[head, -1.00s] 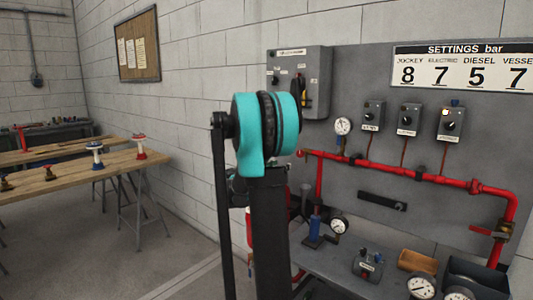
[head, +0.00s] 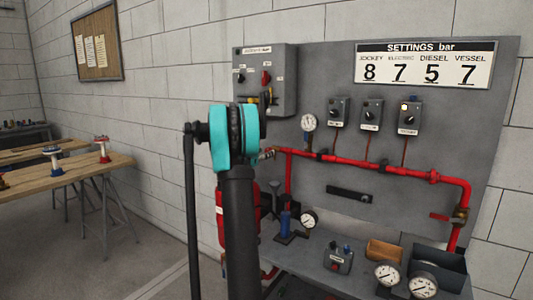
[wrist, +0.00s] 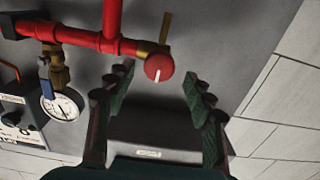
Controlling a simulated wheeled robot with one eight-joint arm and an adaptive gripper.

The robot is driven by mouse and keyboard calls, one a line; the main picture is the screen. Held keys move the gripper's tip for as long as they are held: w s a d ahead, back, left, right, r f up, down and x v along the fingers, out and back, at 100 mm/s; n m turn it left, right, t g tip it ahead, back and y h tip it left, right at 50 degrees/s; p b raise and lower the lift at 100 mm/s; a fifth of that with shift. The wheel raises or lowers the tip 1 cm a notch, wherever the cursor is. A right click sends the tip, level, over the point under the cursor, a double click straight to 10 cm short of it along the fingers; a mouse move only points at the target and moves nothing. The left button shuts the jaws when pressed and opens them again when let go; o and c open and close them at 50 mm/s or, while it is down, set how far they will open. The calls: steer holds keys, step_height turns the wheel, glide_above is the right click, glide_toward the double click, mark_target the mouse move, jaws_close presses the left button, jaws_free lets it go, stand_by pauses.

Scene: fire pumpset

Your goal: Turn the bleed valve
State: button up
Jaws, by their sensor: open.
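The valve with a round red knob (wrist: 157,70) and a white line across its face sits at the end of the red pipe in the wrist view. A brass stem shows beside it. In the head view, a small metal fitting (head: 267,153) shows at the pipe's left end, close to my arm. My gripper (wrist: 158,77) is open, its two dark green-padded fingers apart on either side of the knob, with nothing between them clearly touched. In the head view my arm mostly hides the gripper.
The red pipe (head: 345,160) runs along the grey panel. A gauge (wrist: 62,105) with a blue-handled valve is beside the pipe in the wrist view. A grey control box (head: 264,75) is above the pipe's left end. Gauges and trays lie on the bench (head: 300,262).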

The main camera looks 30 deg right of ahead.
steer(key=shift+x, duration=1.25)
steer(key=shift+c, duration=0.3)
steer(key=c, duration=1)
steer(key=shift+c, duration=0.2)
